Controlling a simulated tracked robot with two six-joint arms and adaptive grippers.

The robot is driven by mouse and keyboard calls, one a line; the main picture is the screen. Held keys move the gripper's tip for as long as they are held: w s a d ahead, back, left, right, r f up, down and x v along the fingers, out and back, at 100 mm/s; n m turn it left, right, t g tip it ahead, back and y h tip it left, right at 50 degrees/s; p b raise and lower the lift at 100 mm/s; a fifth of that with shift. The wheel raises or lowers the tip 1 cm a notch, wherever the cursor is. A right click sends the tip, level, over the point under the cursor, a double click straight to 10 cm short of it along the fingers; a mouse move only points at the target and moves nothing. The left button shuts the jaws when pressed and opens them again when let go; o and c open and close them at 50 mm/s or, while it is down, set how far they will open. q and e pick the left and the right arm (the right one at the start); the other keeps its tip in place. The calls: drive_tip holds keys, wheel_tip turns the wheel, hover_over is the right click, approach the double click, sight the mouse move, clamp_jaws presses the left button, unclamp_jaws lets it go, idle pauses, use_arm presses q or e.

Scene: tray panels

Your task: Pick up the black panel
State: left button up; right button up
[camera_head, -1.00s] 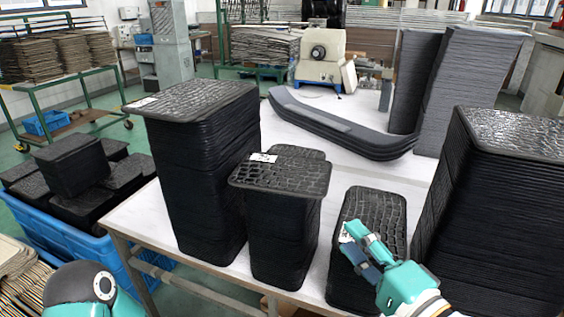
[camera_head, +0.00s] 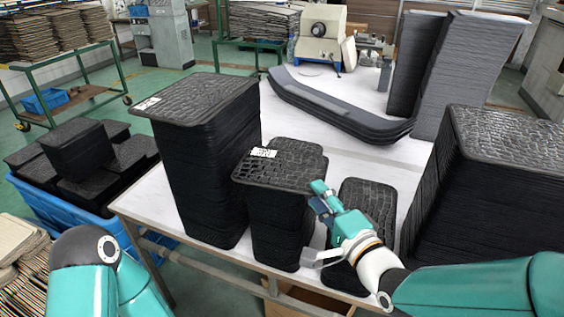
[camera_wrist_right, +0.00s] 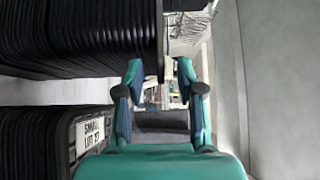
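Black panels with a cracked-looking pattern lie in stacks on a white table. The middle stack of black panels (camera_head: 285,168) has a white label on top. My right gripper (camera_head: 319,196) is at that stack's right edge, its fingers pointing toward it. In the right wrist view the fingers (camera_wrist_right: 160,75) are apart with nothing clearly held between them. Black stack edges (camera_wrist_right: 80,35) fill the left side there; one edge reaches the fingertips. Contact cannot be told. A lower stack there bears a label (camera_wrist_right: 91,134) reading "SMALL LOT 27". My left gripper is outside the views.
Long curved dark pieces (camera_head: 340,110) lie behind. A blue crate (camera_head: 60,205) of black panels stands left of the table.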

drive_tip(key=shift+w+a, duration=0.2)
drive_tip(key=shift+w, duration=0.2)
clamp_jaws()
drive_tip(key=shift+r, duration=0.1)
